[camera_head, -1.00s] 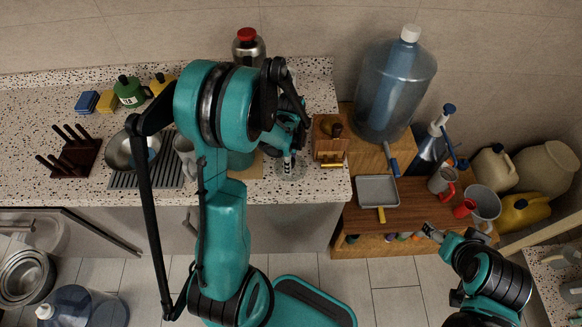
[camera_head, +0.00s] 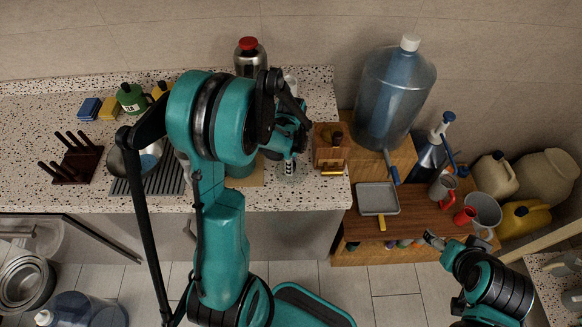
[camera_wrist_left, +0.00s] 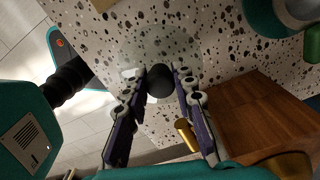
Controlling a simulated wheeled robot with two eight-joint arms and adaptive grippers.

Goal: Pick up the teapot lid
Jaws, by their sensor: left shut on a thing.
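The teapot lid shows in the left wrist view as a round black knob (camera_wrist_left: 159,84) with a faint clear disc around it, over the speckled counter. My left gripper (camera_wrist_left: 160,80) has its two fingers closed on the knob from both sides. In the head view my left gripper (camera_head: 290,165) points down at the counter's front right part, and the clear lid (camera_head: 290,173) is barely visible under its fingertips. I cannot tell whether the lid touches the counter. My right gripper (camera_head: 432,238) is at the lower right, away from the counter, too small to read.
A red-capped flask (camera_head: 250,58) stands behind. A large blue bottle (camera_head: 396,92) and a grey pan (camera_head: 377,198) are further right.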

